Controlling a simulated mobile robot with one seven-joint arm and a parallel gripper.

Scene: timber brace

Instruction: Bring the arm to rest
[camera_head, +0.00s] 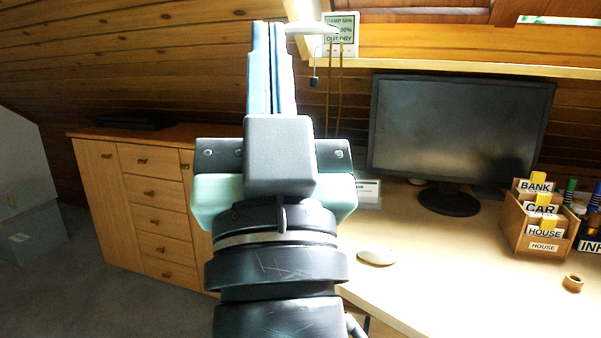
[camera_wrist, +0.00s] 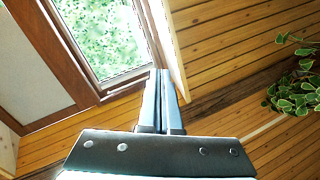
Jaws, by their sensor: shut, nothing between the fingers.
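My gripper (camera_head: 271,30) points up in the middle of the head view, with its two blue fingers together and nothing between them. It is raised in front of the wood-panelled wall, above the level of the desk. In the wrist view, my gripper (camera_wrist: 163,75) also shows its fingers closed side by side, pointing toward a window (camera_wrist: 105,35) and the sloping timber ceiling (camera_wrist: 230,45).
A shelf (camera_head: 450,68) with a damp-meter sign (camera_head: 340,34) is close right of the fingers. Below are a desk (camera_head: 400,290), monitor (camera_head: 460,130), mouse (camera_head: 376,257), card box (camera_head: 540,222) and tape roll (camera_head: 572,283). A drawer cabinet (camera_head: 125,200) stands left. A plant (camera_wrist: 298,90) hangs right.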

